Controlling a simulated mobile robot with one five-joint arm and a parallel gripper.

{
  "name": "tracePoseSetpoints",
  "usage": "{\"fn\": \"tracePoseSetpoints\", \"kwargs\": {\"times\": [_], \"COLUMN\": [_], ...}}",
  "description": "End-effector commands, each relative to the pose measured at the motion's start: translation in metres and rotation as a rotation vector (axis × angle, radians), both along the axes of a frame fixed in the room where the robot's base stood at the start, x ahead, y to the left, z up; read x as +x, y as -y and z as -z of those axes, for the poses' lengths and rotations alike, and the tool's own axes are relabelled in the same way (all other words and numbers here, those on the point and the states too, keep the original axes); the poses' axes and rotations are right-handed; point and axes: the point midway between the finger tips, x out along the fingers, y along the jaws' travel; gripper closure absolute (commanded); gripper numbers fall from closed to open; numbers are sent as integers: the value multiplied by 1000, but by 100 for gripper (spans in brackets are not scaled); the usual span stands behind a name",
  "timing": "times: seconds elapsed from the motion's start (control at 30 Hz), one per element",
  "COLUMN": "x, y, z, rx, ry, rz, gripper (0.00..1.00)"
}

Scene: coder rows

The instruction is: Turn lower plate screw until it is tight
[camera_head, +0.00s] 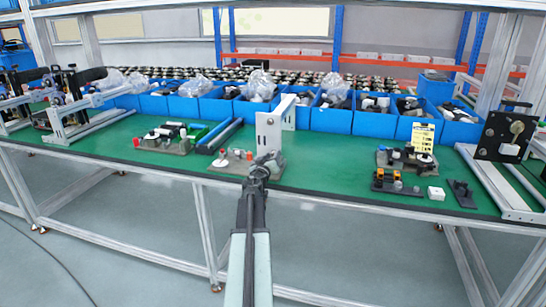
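A pale upright plate (269,132) with small dark holes stands near the middle of the green bench top (330,160). My arm reaches up from the bottom of the picture. My gripper (264,163) is at the front of the plate's lower end and overlaps it in the picture. I cannot tell whether it touches the plate. The lower plate screw cannot be made out; the gripper covers part of that area. The fingers are too small and dark to show whether they are open or shut.
A grey fixture (232,161) with small red parts lies left of my gripper. Another fixture (165,139) sits farther left. Blue bins (331,120) line the back. Black and orange parts (388,180) and a dark upright panel (490,137) stand at right. Green surface between is clear.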

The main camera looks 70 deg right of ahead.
Motion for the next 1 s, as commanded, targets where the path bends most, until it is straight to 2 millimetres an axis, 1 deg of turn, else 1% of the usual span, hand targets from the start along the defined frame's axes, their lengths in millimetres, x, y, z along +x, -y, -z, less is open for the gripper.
{"fn": "tracePoseSetpoints", "kwargs": {"times": [0.27,0.3,0.37,0.4,0.53,0.6,0.67,0.8,0.83,0.87,1.0], "x": [0,0,0,0,0,0,0,0,0,0,0], "y": [0,0,0,0,0,0,0,1,1,1,1], "z": [0,0,0,0,0,0,0,0,0,0,0], "rx": [0,0,0,0,0,3,8,25,25,24,24], "ry": [3,4,4,4,7,52,148,438,426,423,420], "rz": [0,0,0,0,0,0,0,-2,-2,-2,-2], "gripper": [65,77,93,100,100,100,100,100,73,65,65]}}
